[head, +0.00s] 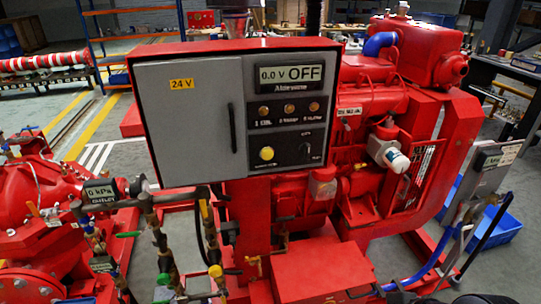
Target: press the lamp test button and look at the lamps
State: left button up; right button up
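The control panel (190,118) is a grey box with a red frame, standing upright at the centre of the head view. A yellow round button (267,153) sits low on its black lower plate; the small label under it is too small to read. Above it is a row of three small amber lamps: left (263,110), middle (289,108) and right (314,106). They look dull, with no clear glow. The display (291,74) above reads 0.0 V and OFF. Neither of my grippers is in view, and nothing covers the button or lamps.
A black rotary knob (305,149) is right of the yellow button. A dark door handle (232,128) stands out on the left. Pipes and valves (155,235) rise in front at lower left. A red box (322,270) stands below. The red engine (370,110) is behind right.

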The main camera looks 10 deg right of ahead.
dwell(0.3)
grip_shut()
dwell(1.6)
